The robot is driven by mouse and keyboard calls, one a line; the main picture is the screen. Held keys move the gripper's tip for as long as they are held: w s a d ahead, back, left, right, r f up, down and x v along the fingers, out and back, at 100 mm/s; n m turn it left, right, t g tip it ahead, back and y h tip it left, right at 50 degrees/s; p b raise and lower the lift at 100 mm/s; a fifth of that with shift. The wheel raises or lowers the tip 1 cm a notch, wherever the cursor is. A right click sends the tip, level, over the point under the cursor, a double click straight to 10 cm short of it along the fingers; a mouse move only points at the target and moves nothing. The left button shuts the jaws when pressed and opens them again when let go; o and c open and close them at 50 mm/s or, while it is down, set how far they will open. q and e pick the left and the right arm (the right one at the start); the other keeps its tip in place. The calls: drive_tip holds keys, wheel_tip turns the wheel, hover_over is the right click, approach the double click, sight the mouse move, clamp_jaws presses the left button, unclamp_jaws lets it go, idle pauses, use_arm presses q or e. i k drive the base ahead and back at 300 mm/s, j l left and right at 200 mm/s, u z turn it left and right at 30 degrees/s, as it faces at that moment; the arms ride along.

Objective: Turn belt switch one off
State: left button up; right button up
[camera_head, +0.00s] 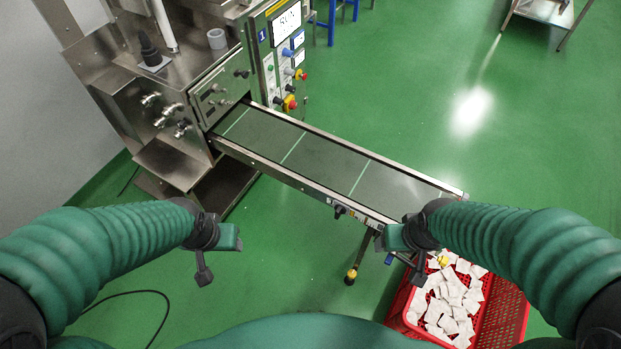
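A control panel (285,55) with a display, coloured knobs and red buttons stands on the machine's right side, with a blue "1" label near its top. A small black knob (340,210) sits on the near side rail of the conveyor belt (325,160). Which of these controls is belt switch one, and its setting, I cannot tell. My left gripper (204,277) hangs over the floor, left of the belt and apart from it. My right gripper (418,276) is near the belt's right end, above a red crate's edge. Both look empty; their finger openings are too small to judge.
The red crate (512,318) holds many white teabag packets below the belt's end. A steel machine (165,100) stands at the upper left. A black cable (150,292) lies on the floor. Green floor is free at the right and between my arms.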

sight(339, 210)
drive_tip(key=j, duration=1.3)
drive_tip(key=k+u, duration=0.05)
